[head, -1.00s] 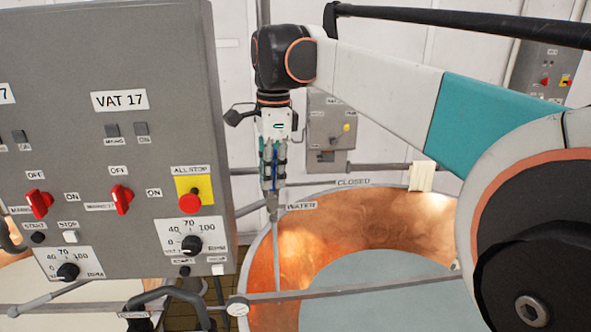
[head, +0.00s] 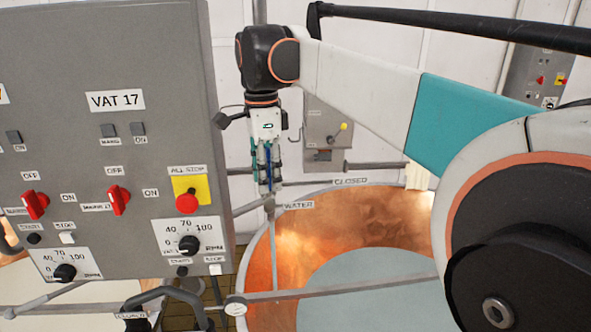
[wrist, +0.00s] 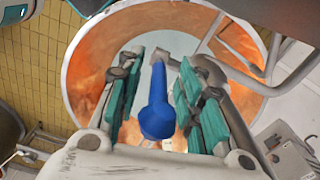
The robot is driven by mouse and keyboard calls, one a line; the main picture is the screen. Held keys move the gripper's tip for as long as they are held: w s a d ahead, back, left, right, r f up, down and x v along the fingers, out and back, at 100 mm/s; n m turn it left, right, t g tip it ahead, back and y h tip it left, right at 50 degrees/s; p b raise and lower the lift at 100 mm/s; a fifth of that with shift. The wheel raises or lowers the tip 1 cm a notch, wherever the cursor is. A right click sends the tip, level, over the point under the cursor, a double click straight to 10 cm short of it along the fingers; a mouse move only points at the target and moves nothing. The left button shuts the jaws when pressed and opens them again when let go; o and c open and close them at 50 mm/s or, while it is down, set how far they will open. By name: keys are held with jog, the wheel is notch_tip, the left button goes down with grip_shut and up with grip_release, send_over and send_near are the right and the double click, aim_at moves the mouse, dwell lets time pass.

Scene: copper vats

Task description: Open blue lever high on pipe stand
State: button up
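The blue lever (wrist: 158,105) shows in the wrist view as a rounded handle on a grey pipe fitting. It lies lengthwise between the two teal-padded fingers of my gripper (wrist: 162,62). The fingers are apart, with a gap at the left of the lever and a very narrow one at the right; contact on the right cannot be told. In the head view my gripper (head: 266,185) points down at the top of the thin pipe stand (head: 274,240). There the fingers mostly hide the lever.
A copper vat (head: 385,225) lies below and behind the pipe stand. A large grey control panel (head: 60,130) labelled VAT 17 stands close at the left. A horizontal rail (head: 340,289) crosses the vat's front. A small grey box (head: 325,122) hangs on the back wall.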

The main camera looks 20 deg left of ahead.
jog(key=shift+r, duration=0.1)
notch_tip(320, 180, up, 12)
jog(key=shift+f, duration=0.1)
dwell(0.6)
dwell(0.4)
